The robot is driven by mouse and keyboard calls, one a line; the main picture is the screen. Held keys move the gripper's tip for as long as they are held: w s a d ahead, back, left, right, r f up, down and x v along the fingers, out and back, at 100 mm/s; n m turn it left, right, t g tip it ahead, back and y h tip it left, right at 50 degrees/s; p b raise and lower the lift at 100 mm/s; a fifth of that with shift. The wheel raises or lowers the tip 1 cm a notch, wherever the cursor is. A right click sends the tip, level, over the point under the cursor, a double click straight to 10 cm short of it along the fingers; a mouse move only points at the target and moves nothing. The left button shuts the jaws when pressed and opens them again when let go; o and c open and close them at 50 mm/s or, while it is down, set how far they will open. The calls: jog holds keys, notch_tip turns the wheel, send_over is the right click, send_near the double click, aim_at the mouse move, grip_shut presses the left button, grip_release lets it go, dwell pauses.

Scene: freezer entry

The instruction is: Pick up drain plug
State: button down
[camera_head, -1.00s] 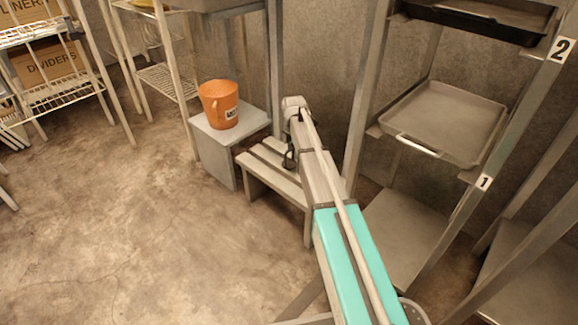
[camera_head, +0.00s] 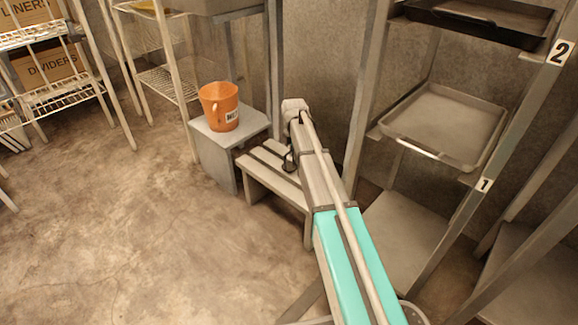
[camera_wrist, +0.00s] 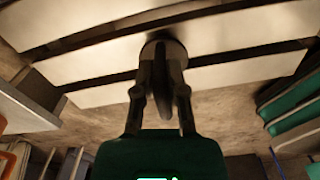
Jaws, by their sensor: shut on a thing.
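In the wrist view, the two dark fingers of my gripper (camera_wrist: 164,75) are shut on a dark, rounded piece at their tips, which I take to be the drain plug (camera_wrist: 165,42). In the head view, my arm reaches over the slatted bench (camera_head: 262,180), and a small dark part of my gripper (camera_head: 288,162) shows beside the arm. The plug cannot be made out there.
A rack with trays (camera_head: 445,125) stands close on the right. Wire shelves (camera_head: 60,92) with boxes are at the far left. The floor (camera_head: 130,230) at left is clear.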

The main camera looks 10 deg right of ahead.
jog(key=shift+r, duration=0.1)
dwell(0.3)
notch_tip(320, 180, up, 2)
jog(key=p, duration=0.2)
jog(key=shift+r+p, duration=0.25)
jog(key=shift+p, duration=0.1)
jog(key=s+r+p, duration=1)
jog(key=s, duration=0.4)
jog(key=shift+r, duration=0.15)
jog(key=shift+a, duration=0.1)
notch_tip(320, 180, up, 6)
jog(key=p, duration=0.6)
jog(key=shift+r+p, duration=0.15)
jog(key=shift+p, duration=0.15)
